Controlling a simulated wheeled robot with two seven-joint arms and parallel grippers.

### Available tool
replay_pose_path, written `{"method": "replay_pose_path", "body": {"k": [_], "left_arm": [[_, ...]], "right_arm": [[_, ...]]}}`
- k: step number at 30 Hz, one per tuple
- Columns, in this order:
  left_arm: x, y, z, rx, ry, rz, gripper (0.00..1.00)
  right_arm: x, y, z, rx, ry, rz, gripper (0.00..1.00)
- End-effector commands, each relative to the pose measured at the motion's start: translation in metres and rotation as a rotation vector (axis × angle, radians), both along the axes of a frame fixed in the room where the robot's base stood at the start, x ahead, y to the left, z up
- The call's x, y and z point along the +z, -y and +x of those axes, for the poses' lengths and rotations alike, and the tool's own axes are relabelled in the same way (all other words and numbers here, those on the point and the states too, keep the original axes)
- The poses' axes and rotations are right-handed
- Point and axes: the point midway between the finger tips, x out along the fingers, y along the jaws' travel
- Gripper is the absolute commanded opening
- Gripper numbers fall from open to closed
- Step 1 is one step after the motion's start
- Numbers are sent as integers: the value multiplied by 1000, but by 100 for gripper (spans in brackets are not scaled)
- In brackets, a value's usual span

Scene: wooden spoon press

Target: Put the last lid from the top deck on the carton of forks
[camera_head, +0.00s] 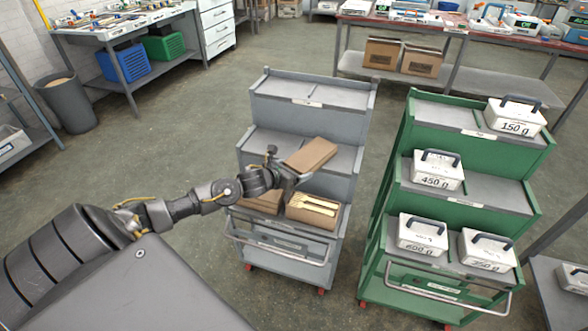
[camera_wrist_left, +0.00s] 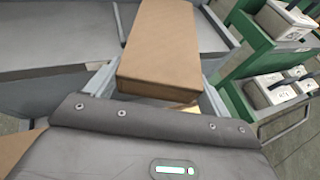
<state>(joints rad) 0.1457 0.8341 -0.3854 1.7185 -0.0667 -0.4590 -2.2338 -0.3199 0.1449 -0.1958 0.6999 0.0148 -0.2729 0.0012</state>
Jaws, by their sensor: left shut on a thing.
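My left gripper (camera_head: 294,174) is shut on a brown cardboard lid (camera_head: 311,155). The lid is held tilted above the lowest deck of the grey cart (camera_head: 345,185). In the left wrist view the lid (camera_wrist_left: 162,52) stretches away beyond the grey gripper body. The carton of forks (camera_head: 330,222) stands open on the lowest deck, below the lid and apart from it, with pale wooden forks (camera_head: 312,204) showing. A second brown carton (camera_head: 262,203) stands to its left, partly hidden by my gripper, and its top looks covered. The cart's top deck (camera_head: 335,94) is bare. My right gripper is out of view.
A green cart (camera_head: 470,196) stands to the right with several white labelled weights on its decks, such as the 450 g one (camera_head: 437,176). A narrow strip of floor separates the carts. Benches and a grey bin (camera_head: 68,103) stand farther back.

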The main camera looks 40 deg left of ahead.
Motion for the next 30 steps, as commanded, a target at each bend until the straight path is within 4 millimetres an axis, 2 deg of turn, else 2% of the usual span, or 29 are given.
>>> {"method": "replay_pose_path", "body": {"k": [7,8,12,17,22,27,30], "left_arm": [[-1,0,0,0,0,0,60],[-1,0,0,0,0,0,83],[-1,0,0,0,0,0,100],[-1,0,0,0,0,0,100],[1,-1,-2,0,-1,1,100],[11,-2,-29,-2,-3,3,100],[19,-3,-51,-4,-4,5,100]], "right_arm": [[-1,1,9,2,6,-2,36],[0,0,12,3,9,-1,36],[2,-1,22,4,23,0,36],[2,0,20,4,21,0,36],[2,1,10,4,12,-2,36],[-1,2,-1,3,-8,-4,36],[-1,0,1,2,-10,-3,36]]}}
